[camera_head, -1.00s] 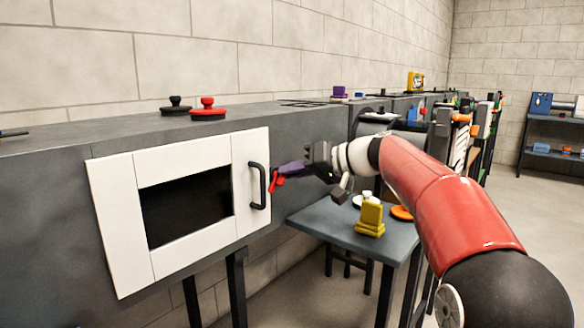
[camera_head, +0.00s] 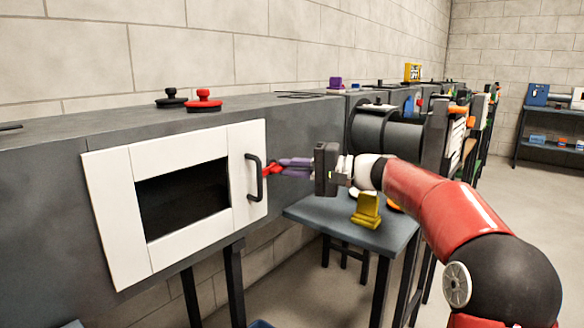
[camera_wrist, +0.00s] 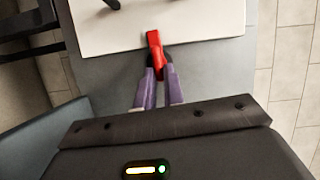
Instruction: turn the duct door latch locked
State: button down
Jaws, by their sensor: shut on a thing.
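The white duct door (camera_head: 118,218) with a dark window is on the front of the grey duct, at the left in the head view. It looks closed. Its black handle (camera_head: 252,178) stands at its right side. The red latch (camera_head: 270,171) is at the door's right edge, beside the handle. My gripper (camera_head: 283,170) reaches it from the right, with its purple fingers shut on the latch. In the wrist view the red latch (camera_wrist: 156,52) lies between the fingertips (camera_wrist: 158,75) and overlaps the edge of the white door (camera_wrist: 200,22). The fingers partly hide the latch.
A black knob (camera_head: 172,98) and a red knob (camera_head: 203,100) sit on the duct top. A small table (camera_head: 325,225) below my arm holds a yellow block (camera_head: 367,210). A large dark spool (camera_head: 400,138) stands behind my wrist. Floor is free at the right.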

jog(key=shift+f+m, duration=0.15)
jog(key=shift+m, duration=0.35)
jog(key=c, duration=1.5)
grip_release()
notch_tip(320, 180, up, 20)
jog(key=p, duration=0.6)
